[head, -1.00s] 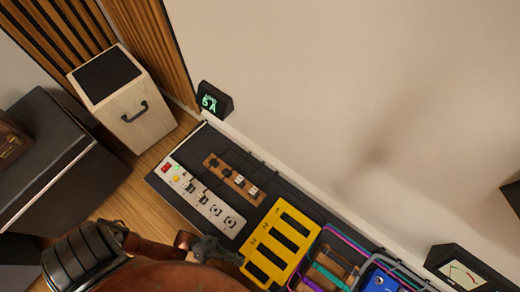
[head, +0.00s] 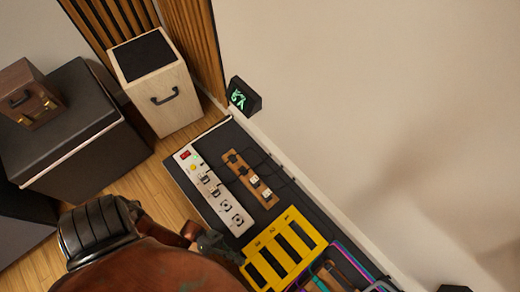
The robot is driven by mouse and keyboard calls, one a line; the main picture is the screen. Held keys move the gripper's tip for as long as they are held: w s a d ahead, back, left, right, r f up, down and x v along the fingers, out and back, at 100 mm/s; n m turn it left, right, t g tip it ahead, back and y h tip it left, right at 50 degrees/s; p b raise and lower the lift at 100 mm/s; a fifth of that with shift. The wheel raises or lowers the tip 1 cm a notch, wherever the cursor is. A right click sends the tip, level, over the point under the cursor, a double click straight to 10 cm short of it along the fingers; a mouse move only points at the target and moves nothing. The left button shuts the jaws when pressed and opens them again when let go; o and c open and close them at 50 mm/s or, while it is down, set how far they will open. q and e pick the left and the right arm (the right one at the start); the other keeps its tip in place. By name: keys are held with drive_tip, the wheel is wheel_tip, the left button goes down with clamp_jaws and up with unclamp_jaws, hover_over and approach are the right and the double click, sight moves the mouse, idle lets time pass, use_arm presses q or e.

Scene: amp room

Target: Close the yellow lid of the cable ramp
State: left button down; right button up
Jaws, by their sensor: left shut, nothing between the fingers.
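The yellow lid (head: 267,238) has several dark slots and shows at the bottom centre of the head view, at the wall-side board. Purple and teal cables (head: 345,253) lie just to its right. Whether the lid is raised or flat is hard to tell from this angle. My left gripper (head: 237,257) is shut and empty, with its tips at the lid's left edge. I cannot tell whether they touch it. My left forearm hides the area below and left of the lid. My right gripper is not in view.
A white panel (head: 211,190) with switches and a wooden strip (head: 250,180) lie on the dark board beyond the lid. A small green display (head: 243,97) stands by the wall. A pale speaker box (head: 160,90) and a dark cabinet (head: 75,125) stand at the left.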

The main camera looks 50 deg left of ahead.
use_arm(q)
drive_tip(key=v, duration=1.2)
idle(0.4)
